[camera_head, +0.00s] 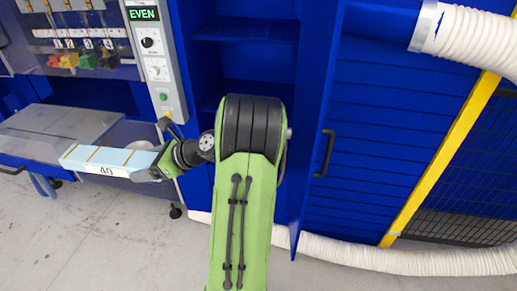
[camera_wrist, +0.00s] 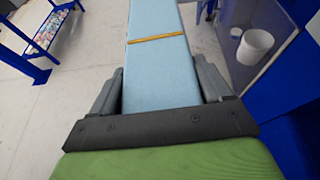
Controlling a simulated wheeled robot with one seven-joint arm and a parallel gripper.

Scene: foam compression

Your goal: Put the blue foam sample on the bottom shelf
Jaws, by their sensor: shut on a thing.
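The blue foam sample (camera_head: 112,161) is a long light-blue block with thin yellow bands and a white label reading 40. My gripper (camera_head: 158,170) is shut on its right end and holds it out to the left in the head view. In the wrist view the foam (camera_wrist: 160,70) runs away from between the two fingers of my gripper (camera_wrist: 160,95), with one yellow band visible. The open blue cabinet (camera_head: 245,55) stands behind my arm, with a shelf (camera_head: 245,30) near its top. My arm hides its lower part, so the bottom shelf cannot be seen.
The cabinet door (camera_head: 325,110) stands open on the right. A control panel (camera_head: 155,60) reading EVEN and a grey bench (camera_head: 60,130) are on the left. A white hose (camera_head: 400,262) lies on the floor. A white bucket (camera_wrist: 255,46) shows in the wrist view.

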